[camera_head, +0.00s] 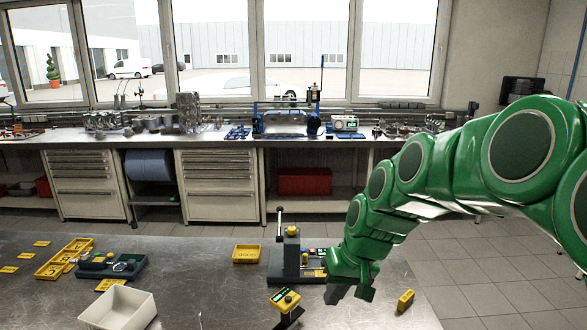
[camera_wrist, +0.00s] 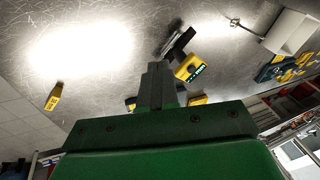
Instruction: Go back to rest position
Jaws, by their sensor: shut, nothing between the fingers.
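My green arm reaches in from the right in the head view. My gripper (camera_head: 350,292) points down over the right part of the metal table (camera_head: 210,290). In the wrist view its dark fingers (camera_wrist: 157,85) are together with nothing between them. A yellow-topped device (camera_head: 287,303) stands on the table just left of the gripper; it also shows in the wrist view (camera_wrist: 187,68). A small yellow block (camera_head: 405,299) lies to the right of the gripper. The gripper appears apart from both.
A dark lever press (camera_head: 291,255) stands close behind and left of the gripper. A yellow bin (camera_head: 246,254), a white box (camera_head: 120,308) and a dark tray (camera_head: 112,265) sit further left. A workbench (camera_head: 220,140) runs below the windows. Floor is clear at right.

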